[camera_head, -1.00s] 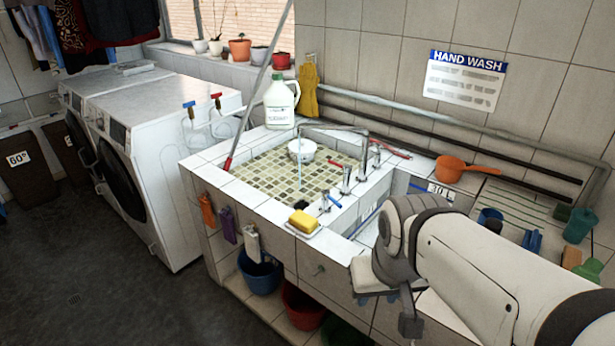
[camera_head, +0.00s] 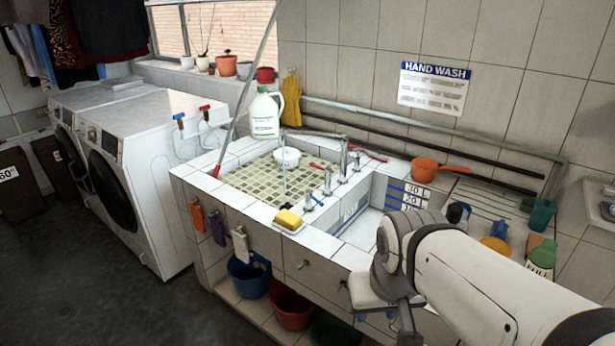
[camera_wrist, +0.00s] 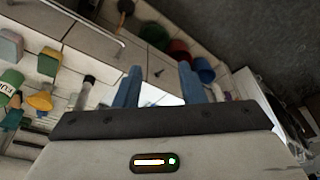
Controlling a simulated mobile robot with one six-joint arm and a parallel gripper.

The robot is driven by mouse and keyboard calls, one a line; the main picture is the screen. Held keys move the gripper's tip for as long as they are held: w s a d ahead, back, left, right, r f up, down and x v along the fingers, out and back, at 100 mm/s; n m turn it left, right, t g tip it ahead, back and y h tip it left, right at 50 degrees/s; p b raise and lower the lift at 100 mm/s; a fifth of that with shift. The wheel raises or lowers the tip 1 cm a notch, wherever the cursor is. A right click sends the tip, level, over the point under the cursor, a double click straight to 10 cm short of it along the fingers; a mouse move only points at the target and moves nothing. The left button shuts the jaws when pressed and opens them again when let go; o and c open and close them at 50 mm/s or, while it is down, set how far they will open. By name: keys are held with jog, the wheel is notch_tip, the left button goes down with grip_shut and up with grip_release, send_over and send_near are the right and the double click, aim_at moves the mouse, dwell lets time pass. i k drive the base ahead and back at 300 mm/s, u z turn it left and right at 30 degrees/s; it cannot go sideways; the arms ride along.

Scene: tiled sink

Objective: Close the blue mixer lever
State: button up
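The blue lever (camera_head: 317,201) is a small handle on a chrome tap at the sink's front right edge, behind the yellow sponge. Other taps with red levers (camera_head: 317,166) stand behind it. A thin stream of water (camera_head: 285,182) falls into the tiled basin (camera_head: 255,184). My gripper is low at the right in the head view, in front of the counter and apart from the blue lever; its fingertips are hard to make out there. In the wrist view my gripper (camera_wrist: 158,88) has two blue fingers spread apart with nothing between them. I cannot make out the blue lever in the wrist view.
A yellow sponge (camera_head: 288,218) lies at the sink's front edge. A white jug (camera_head: 265,115) stands at the back, and a white bowl (camera_head: 287,157) is in the basin. An orange scoop (camera_head: 425,170) and several containers are at the right. Floor before the washing machines is clear.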

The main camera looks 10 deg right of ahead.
aim_at(308, 193)
jog(key=i, duration=0.4)
jog(key=k, duration=1.05)
jog(key=u, duration=0.5)
jog(key=i, duration=1.7)
jog(key=z, duration=0.75)
